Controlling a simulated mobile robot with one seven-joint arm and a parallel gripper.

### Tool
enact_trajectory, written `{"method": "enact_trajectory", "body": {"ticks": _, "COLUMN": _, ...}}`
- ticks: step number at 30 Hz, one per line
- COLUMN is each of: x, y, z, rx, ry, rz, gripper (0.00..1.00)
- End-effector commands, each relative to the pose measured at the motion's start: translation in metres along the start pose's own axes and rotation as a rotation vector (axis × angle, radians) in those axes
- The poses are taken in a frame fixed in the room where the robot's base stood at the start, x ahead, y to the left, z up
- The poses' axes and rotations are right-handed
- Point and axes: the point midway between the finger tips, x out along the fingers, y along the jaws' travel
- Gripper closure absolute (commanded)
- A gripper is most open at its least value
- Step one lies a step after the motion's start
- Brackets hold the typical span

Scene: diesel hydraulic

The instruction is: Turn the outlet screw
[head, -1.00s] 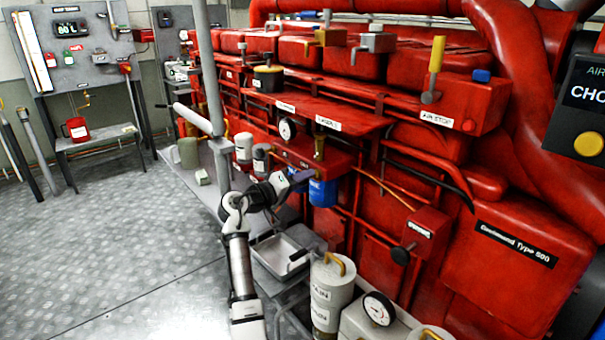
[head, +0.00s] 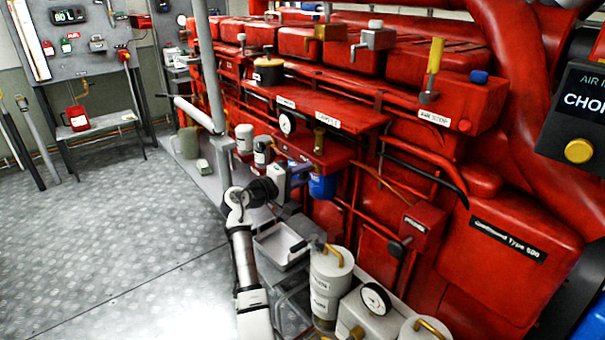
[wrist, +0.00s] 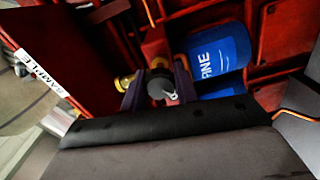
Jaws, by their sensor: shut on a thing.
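My gripper (wrist: 158,90) is shut on a small dark round knob with a pale mark on its face, which I take to be the outlet screw (wrist: 161,86). The dark fingers lie on either side of it in the wrist view. Brass fittings (wrist: 125,82) sit beside and behind it. In the head view my gripper (head: 301,170) reaches under the red shelf of the engine, beside a blue canister (head: 323,187). The screw is hidden there.
The blue canister also shows close to the right finger in the wrist view (wrist: 217,50). A red panel with a sample label (wrist: 38,70) is at left. Below my arm are a white tray (head: 280,246) and a pale labelled canister (head: 328,290).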

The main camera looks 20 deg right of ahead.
Motion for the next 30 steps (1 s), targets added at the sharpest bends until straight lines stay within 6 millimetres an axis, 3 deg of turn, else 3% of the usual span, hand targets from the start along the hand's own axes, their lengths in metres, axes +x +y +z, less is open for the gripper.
{"method": "enact_trajectory", "body": {"ticks": 6, "x": -0.001, "y": -0.001, "z": -0.001, "rx": 0.0, "ry": 0.002, "rz": 0.0, "gripper": 0.93}}
{"method": "enact_trajectory", "body": {"ticks": 7, "x": -0.001, "y": -0.001, "z": -0.001, "rx": 0.0, "ry": 0.002, "rz": 0.0, "gripper": 0.69}}
{"method": "enact_trajectory", "body": {"ticks": 12, "x": 0.0, "y": 0.0, "z": -0.001, "rx": 0.001, "ry": 0.002, "rz": 0.0, "gripper": 0.48}}
{"method": "enact_trajectory", "body": {"ticks": 23, "x": -0.006, "y": -0.001, "z": -0.001, "rx": 0.001, "ry": 0.001, "rz": 0.0, "gripper": 0.48}}
{"method": "enact_trajectory", "body": {"ticks": 30, "x": -0.05, "y": -0.004, "z": -0.001, "rx": 0.004, "ry": 0.006, "rz": 0.0, "gripper": 0.48}}
